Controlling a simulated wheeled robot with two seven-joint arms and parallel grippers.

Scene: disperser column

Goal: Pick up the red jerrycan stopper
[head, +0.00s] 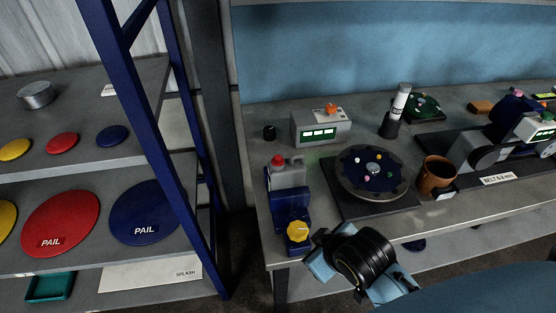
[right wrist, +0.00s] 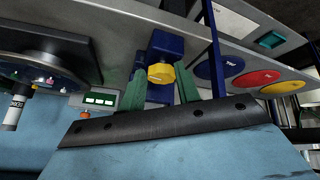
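The red stopper (head: 277,161) sits on top of the pale grey jerrycan (head: 288,175). The can stands in a dark blue holder (head: 275,208) at the bench's left end. A yellow knob (head: 298,232) is at the holder's front. My right arm's black wrist shows just right of the knob in the head view, with the fingertips hidden. In the right wrist view the green fingers of my right gripper (right wrist: 160,72) are spread apart, empty, with the yellow knob (right wrist: 160,76) beyond them. I cannot make out the stopper there. My left gripper is out of view.
A round dark disc device (head: 347,188) is right of the can. Behind stands a grey box with green displays (head: 320,128). A brown mug (head: 437,174) is further right. A blue shelf post (head: 158,130) rises left, beside shelves with coloured lids.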

